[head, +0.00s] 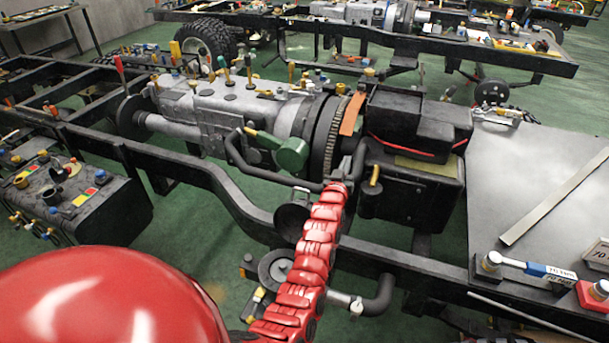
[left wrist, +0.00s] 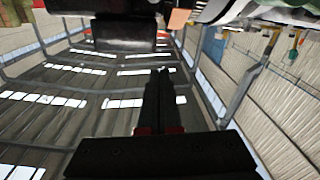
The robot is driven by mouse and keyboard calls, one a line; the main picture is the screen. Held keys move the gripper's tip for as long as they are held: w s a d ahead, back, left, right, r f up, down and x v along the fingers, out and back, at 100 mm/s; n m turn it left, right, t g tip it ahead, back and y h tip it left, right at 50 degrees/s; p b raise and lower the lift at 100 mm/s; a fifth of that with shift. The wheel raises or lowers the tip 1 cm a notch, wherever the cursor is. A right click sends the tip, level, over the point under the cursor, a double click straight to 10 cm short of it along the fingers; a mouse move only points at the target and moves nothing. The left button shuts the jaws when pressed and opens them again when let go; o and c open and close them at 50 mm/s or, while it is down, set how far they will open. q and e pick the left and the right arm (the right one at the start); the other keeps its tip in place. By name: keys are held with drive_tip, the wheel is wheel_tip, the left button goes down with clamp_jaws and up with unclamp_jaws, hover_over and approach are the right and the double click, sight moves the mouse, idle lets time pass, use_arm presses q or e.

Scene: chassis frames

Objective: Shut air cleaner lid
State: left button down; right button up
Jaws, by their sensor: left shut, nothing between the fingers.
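The air cleaner is a black box (head: 410,190) right of the engine in the head view. Its stepped black lid (head: 425,108) sits above it, with a red line along the lid's lower edge and a yellowish strip showing below. I cannot tell exactly how wide the gap is. My left gripper (head: 358,156), at the end of the red segmented arm, is just left of the box. In the left wrist view its black fingers (left wrist: 163,75) are together and empty. A dark boxy part (left wrist: 122,33), likely the air cleaner, shows beyond them at the top. My right gripper is not in view.
A grey engine and gearbox (head: 235,115) lie left of the air cleaner, with an orange piece (head: 352,114) between. A black frame rail (head: 400,265) runs in front. A grey tabletop (head: 535,175) with a torque wrench (head: 525,265) stands at the right.

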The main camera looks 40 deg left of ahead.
use_arm(q)
drive_tip(key=w+a+r+g+h+p, duration=0.2)
drive_tip(key=w+a+g, duration=0.1)
drive_tip(key=g, duration=0.1)
drive_tip(key=s+a+r+m+g+h+p, duration=0.1)
drive_tip(key=s+a+r+g+p, duration=0.15)
drive_tip(key=s+g, duration=0.35)
drive_tip(key=s+a+r+m+g+h+p, duration=0.1)
drive_tip(key=s+a+r+g+h, duration=0.2)
drive_tip(key=s, duration=0.5)
wheel_tip(320, 180, down, 10)
drive_tip(key=s+d+g+y+p, duration=0.1)
drive_tip(key=p, duration=0.5)
drive_tip(key=shift+r, duration=0.25)
